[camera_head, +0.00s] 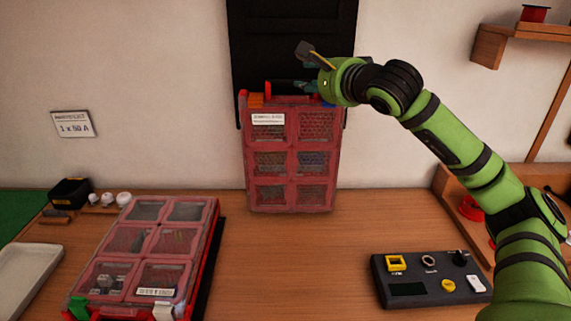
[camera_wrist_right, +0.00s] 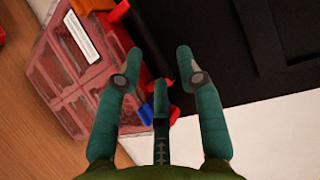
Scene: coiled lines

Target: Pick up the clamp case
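A red case with clear windowed compartments (camera_head: 291,165) stands upright at the back of the table, near the wall. Its small white label is too blurred to read. A second, similar red case (camera_head: 150,240) lies flat at the front left; I cannot tell from the labels which is the clamp case. My right gripper (camera_head: 312,88) is at the top of the upright case, by its handle. In the right wrist view the gripper's teal fingers (camera_wrist_right: 158,62) are spread apart, with the upright case (camera_wrist_right: 75,75) at the left and nothing clearly gripped. My left gripper is not in view.
A dark panel (camera_head: 293,40) hangs on the wall behind the upright case. A white tray (camera_head: 25,278) lies at the far left. The table's middle is clear.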

